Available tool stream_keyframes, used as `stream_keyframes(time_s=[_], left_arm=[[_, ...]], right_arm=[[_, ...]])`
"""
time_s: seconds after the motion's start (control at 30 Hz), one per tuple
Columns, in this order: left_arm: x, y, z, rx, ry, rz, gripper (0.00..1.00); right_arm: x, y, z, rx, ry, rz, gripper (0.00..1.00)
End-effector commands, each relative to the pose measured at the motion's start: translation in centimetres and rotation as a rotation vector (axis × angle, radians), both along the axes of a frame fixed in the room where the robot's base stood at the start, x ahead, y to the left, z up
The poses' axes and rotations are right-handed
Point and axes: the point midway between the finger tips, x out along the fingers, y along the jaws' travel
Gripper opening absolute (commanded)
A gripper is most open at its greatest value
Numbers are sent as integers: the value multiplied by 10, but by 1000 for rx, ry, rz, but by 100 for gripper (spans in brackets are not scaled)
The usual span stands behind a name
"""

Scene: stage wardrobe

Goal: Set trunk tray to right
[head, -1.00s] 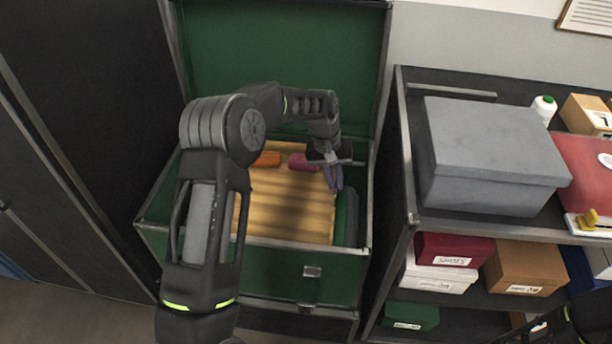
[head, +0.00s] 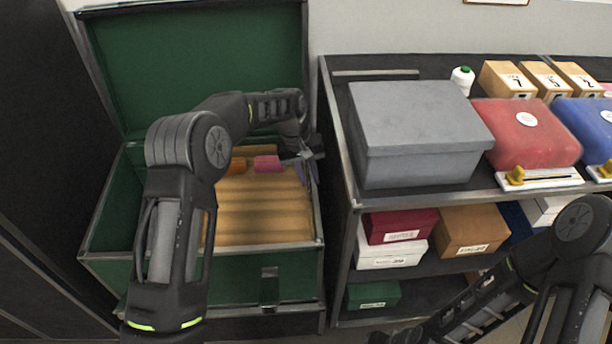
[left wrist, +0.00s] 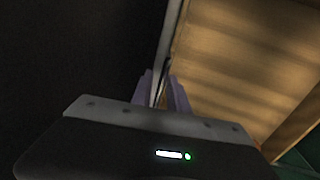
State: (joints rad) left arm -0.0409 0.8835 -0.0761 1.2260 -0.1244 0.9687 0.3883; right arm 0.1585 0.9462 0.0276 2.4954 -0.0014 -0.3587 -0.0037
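The green trunk (head: 102,222) stands open at the left, its lid raised at the back. The slatted wooden tray (head: 262,218) sits inside it, against or very near the right wall, with dark room to its left. It also shows in the left wrist view (left wrist: 235,75). An orange item (head: 237,166) and a pink one (head: 268,163) lie at the tray's back. My left gripper (head: 304,172) is at the tray's right edge. Its purple fingers (left wrist: 165,92) are close together around a thin tan edge, seemingly the tray's wall. My right gripper's fingers do not show.
A shelf unit (head: 335,130) stands right of the trunk, with a large grey box (head: 412,125), a red case (head: 525,130) and a blue case (head: 582,120) on top. Labelled boxes fill the lower shelves. My right arm (head: 530,262) crosses in front of them.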

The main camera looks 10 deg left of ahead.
Motion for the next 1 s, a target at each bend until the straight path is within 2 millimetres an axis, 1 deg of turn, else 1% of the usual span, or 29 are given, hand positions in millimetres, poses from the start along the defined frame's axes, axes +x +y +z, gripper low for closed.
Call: stream_keyframes(time_s=[0.03,0.17,0.2,0.43,0.53,0.67,0.9,1.0], left_arm=[[-1,-2,-1,-3,2,-3,20],[-1,-1,-1,-1,3,-2,31],[-1,-1,-1,-1,2,-1,33],[-1,1,0,2,2,0,33],[-1,2,5,2,1,0,33],[-1,5,19,1,-1,0,33],[-4,11,58,0,-1,-1,33],[-4,13,70,0,0,-1,33]], right_arm=[[0,0,0,0,0,0,36],[0,0,0,0,0,0,36],[0,0,0,0,0,0,36],[0,0,0,0,0,0,36],[0,0,0,0,0,0,36],[0,0,1,0,0,0,36],[0,0,2,0,0,0,36],[0,0,3,0,0,0,36]])
